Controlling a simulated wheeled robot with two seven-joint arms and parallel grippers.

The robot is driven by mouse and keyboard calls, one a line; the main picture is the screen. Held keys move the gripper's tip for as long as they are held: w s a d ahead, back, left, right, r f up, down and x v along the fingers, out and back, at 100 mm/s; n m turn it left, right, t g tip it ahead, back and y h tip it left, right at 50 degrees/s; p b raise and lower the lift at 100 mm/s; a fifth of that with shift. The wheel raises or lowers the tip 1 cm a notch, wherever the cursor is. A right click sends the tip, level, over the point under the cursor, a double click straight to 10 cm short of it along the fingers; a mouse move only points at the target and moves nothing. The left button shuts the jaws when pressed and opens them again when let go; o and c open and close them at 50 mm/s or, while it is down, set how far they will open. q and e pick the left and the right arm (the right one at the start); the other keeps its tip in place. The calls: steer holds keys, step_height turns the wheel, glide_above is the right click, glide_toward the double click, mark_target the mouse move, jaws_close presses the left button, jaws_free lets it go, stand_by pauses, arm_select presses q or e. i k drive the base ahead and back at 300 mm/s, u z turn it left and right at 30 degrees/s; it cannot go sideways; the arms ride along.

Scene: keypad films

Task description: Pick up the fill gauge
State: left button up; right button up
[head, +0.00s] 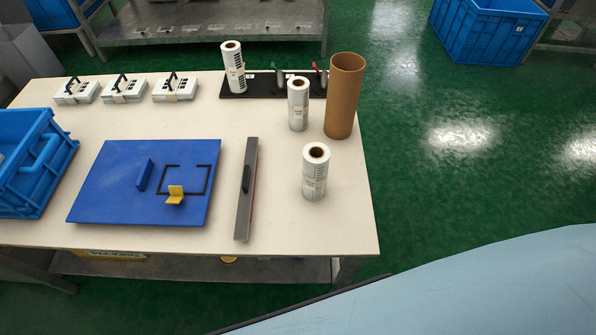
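I cannot tell for sure which object is the fill gauge. On the cream table (345,228), a long grey bar (246,190) with a reddish edge lies right of a blue board (110,195). The board carries a blue block (144,174), a black rectangular outline and a yellow angled piece (175,195). At the back, a black tray (262,85) holds a green-tipped tool (279,78) and a red-tipped tool (322,77), both partly hidden. Neither of my grippers is in view.
White film rolls stand upright at the back (233,68), middle (298,105) and front (315,173). A brown tube (344,97) stands at the right edge. Three white packs (76,92) line the back left. A blue crate (35,185) sits at left.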

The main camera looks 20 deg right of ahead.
mark_target(245, 207)
steer(key=z, duration=1.2)
steer(key=k, duration=0.7)
steer(key=u, duration=1.6)
